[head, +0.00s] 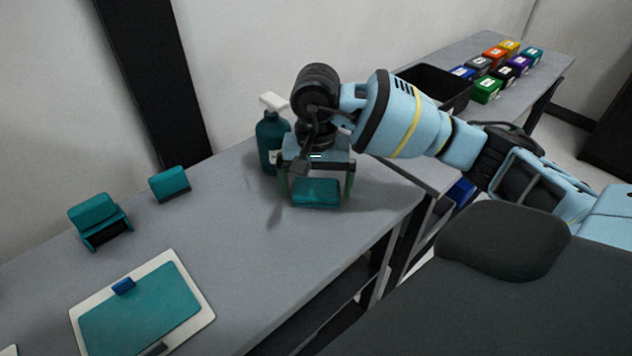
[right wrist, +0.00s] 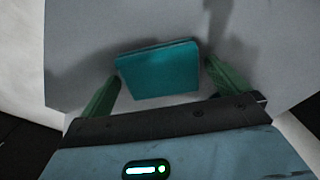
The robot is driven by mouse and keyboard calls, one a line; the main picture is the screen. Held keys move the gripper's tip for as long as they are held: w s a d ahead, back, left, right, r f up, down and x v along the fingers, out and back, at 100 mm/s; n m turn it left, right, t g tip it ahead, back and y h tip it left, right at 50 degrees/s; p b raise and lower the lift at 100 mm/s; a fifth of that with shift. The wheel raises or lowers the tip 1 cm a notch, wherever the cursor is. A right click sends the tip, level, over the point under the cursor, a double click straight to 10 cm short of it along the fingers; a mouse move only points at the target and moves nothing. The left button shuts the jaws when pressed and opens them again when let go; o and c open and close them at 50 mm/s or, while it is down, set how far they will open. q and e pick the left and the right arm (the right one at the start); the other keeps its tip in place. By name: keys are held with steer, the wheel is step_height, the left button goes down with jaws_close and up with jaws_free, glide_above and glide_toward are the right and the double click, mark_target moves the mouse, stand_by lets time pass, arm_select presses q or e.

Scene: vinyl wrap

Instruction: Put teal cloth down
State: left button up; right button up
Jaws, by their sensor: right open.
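The teal cloth (head: 316,193), a folded flat block, lies on the grey table near its right end. It also shows in the right wrist view (right wrist: 158,70), between and beyond the fingertips. My right gripper (head: 318,190) points down over the cloth, one green finger on each side. In the right wrist view the fingers (right wrist: 164,92) are spread, with a gap between each finger and the cloth. My left gripper is in neither view.
A teal spray bottle (head: 271,140) with a white head stands close behind my right gripper. Teal holders (head: 170,184) and (head: 100,221) stand to the left. A white board with a teal sheet (head: 140,310) lies at front left. A black bin (head: 436,88) and several coloured boxes (head: 487,89) sit on the far table.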

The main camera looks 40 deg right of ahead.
mark_target(316, 187)
steer(key=shift+r, duration=0.65)
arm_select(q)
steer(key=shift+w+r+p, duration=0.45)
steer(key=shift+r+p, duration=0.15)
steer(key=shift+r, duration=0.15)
arm_select(e)
step_height(316, 187, up, 11)
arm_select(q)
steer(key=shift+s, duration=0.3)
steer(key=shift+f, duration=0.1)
